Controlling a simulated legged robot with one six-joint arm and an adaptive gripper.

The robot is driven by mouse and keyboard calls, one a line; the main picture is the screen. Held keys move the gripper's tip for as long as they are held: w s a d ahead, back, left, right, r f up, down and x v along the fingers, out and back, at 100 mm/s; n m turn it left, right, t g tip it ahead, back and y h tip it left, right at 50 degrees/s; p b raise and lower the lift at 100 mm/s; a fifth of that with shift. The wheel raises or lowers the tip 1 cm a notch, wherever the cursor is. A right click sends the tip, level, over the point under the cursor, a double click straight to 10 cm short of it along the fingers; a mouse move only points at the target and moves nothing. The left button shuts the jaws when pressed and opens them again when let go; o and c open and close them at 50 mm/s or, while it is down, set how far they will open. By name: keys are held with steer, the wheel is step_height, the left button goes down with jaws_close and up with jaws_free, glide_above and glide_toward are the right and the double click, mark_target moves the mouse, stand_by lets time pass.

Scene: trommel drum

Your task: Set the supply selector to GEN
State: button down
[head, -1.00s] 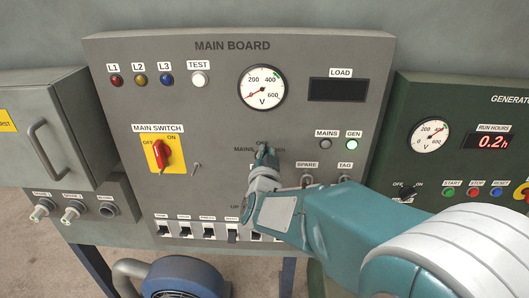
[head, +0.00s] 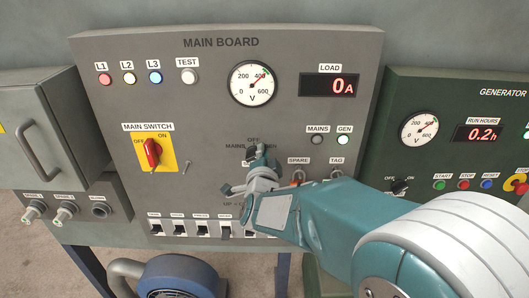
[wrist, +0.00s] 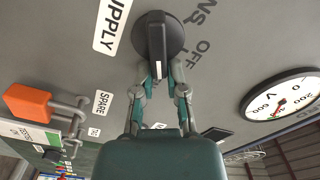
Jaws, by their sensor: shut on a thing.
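The supply selector (wrist: 158,38) is a black round knob with a raised bar handle on the main board. In the wrist view the bar runs up and down the picture, across the direction of the OFF word, its near end away from the MAINS lettering. My gripper (wrist: 162,76) is shut on the selector's bar, one finger on each side. In the head view my gripper (head: 256,160) covers most of the selector. The lit GEN lamp (head: 344,140) is green, and the MAINS lamp (head: 317,140) is dark.
The red main switch (head: 152,153) is at left, a breaker row (head: 180,229) below. The voltmeter (head: 252,83) reads near 400; the load display (head: 329,86) shows 0A.

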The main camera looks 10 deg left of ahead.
steer(key=shift+s+a+f+g, duration=0.15)
steer(key=shift+a+f+g, duration=0.15)
steer(key=shift+f, duration=0.2)
steer(key=c, duration=0.7)
jaws_free()
steer(key=shift+a+r, duration=0.1)
steer(key=shift+a, duration=0.15)
steer(key=shift+s, duration=0.1)
steer(key=v, duration=1.1)
steer(key=shift+s+d+f, duration=0.1)
steer(key=shift+s+f, duration=0.1)
steer(key=shift+s, duration=0.2)
